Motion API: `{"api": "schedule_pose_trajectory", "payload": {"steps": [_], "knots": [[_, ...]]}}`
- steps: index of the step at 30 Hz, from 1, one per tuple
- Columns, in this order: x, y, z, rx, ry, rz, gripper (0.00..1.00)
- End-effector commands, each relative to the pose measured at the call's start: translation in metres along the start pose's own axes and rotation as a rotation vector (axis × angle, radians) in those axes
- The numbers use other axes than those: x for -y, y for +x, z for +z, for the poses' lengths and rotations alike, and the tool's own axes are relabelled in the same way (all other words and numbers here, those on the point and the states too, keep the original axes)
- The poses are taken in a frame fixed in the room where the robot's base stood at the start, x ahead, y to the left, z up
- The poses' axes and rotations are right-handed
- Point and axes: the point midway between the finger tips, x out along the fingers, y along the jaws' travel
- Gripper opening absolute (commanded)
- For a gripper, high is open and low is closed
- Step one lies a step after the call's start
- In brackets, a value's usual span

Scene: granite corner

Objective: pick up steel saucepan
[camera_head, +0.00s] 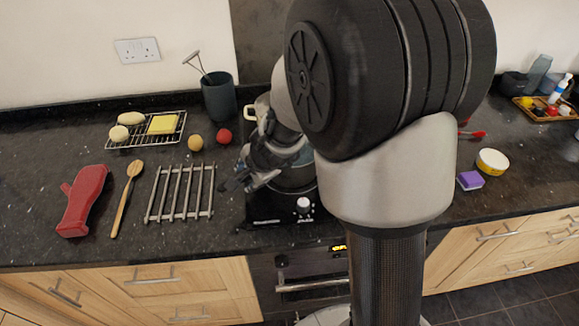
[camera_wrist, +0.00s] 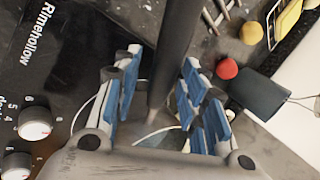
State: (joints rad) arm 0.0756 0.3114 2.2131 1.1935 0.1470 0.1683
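The steel saucepan (camera_head: 300,178) sits on the black hob, mostly hidden behind my arm and gripper in the head view. Its dark handle (camera_wrist: 174,50) runs up the middle of the wrist view, and part of the pan (camera_wrist: 160,138) shows below it. My gripper (camera_wrist: 155,85) is open, with one blue-padded finger on each side of the handle. Gaps show between the pads and the handle. In the head view my gripper (camera_head: 258,170) is low over the hob's left side.
A red fruit (camera_head: 224,136) and grey utensil pot (camera_head: 218,97) stand behind. A purple sponge (camera_head: 470,180) lies right. The hob knob (camera_wrist: 35,124) is near my gripper.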

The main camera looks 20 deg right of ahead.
Motion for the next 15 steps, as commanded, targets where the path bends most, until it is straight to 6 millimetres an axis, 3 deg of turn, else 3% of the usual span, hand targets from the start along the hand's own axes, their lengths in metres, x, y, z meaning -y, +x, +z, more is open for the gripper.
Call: {"api": "schedule_pose_trajectory", "payload": {"steps": [3,15], "knots": [[0.0010,-0.0015,-0.0001,0.000,0.000,-0.001,0.38],[0.0008,-0.0017,0.0000,0.000,0.000,-0.001,0.12]]}}
